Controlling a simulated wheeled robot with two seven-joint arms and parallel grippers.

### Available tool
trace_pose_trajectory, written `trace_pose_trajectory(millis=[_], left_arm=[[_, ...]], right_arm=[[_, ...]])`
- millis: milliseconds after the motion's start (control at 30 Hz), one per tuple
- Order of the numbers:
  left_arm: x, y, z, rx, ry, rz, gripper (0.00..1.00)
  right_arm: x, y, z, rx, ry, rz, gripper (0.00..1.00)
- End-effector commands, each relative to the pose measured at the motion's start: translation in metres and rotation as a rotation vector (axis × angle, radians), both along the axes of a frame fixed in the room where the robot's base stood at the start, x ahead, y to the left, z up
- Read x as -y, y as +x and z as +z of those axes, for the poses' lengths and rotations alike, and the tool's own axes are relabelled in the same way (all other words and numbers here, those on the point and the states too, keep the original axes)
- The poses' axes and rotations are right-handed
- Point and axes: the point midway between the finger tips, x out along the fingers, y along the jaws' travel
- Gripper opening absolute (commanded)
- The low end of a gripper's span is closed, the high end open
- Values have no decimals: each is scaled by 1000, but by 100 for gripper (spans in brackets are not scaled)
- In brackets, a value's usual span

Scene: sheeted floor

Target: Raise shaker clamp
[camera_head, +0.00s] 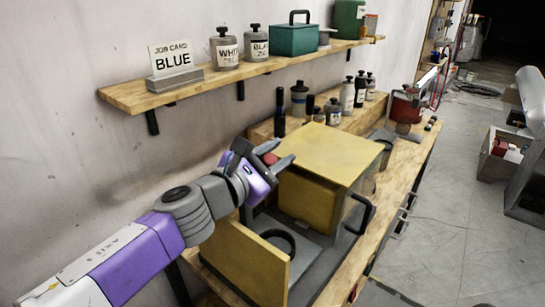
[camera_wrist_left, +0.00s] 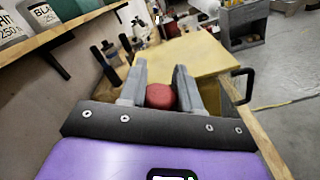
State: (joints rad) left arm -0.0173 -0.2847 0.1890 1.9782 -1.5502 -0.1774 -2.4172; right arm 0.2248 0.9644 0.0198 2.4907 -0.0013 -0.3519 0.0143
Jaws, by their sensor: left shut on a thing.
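My left gripper (camera_head: 278,158) reaches in from the left to the near left top edge of a yellow box-like machine (camera_head: 325,150), which I take to be the shaker. Its jaws are shut on a red round knob (camera_head: 269,158). In the left wrist view the red knob (camera_wrist_left: 160,96) sits between the two grey fingers (camera_wrist_left: 158,90), with the yellow top (camera_wrist_left: 205,62) beyond. A yellow panel (camera_head: 246,262) stands at the machine's front left, beside a dark ring (camera_head: 280,238) on the grey base. A dark handle (camera_head: 362,212) is on the right side. My right gripper is not in view.
A wooden shelf (camera_head: 215,76) above holds a job card reading BLUE (camera_head: 172,60), labelled cans and a green toolbox (camera_head: 294,38). Several bottles (camera_head: 347,95) stand behind the machine on the bench (camera_head: 408,160). Open floor (camera_head: 450,220) lies to the right.

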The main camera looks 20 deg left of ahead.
Motion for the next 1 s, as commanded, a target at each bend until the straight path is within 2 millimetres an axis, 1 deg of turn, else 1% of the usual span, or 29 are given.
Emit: trace_pose_trajectory(millis=[367,400,467,500,533,833,933,1000], left_arm=[[0,0,-1,-1,2,1,0],[0,0,-1,-1,2,1,39],[0,0,-1,-1,2,1,48],[0,0,-1,-1,2,1,54],[0,0,-1,-1,3,1,57],[-1,-2,0,0,2,1,57],[-4,-9,1,2,3,1,57],[-8,-17,2,3,3,3,57]], right_arm=[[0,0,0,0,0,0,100],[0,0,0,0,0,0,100],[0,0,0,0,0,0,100],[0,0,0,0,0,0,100],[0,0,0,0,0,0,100],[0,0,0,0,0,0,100],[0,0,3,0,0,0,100],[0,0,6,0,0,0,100]])
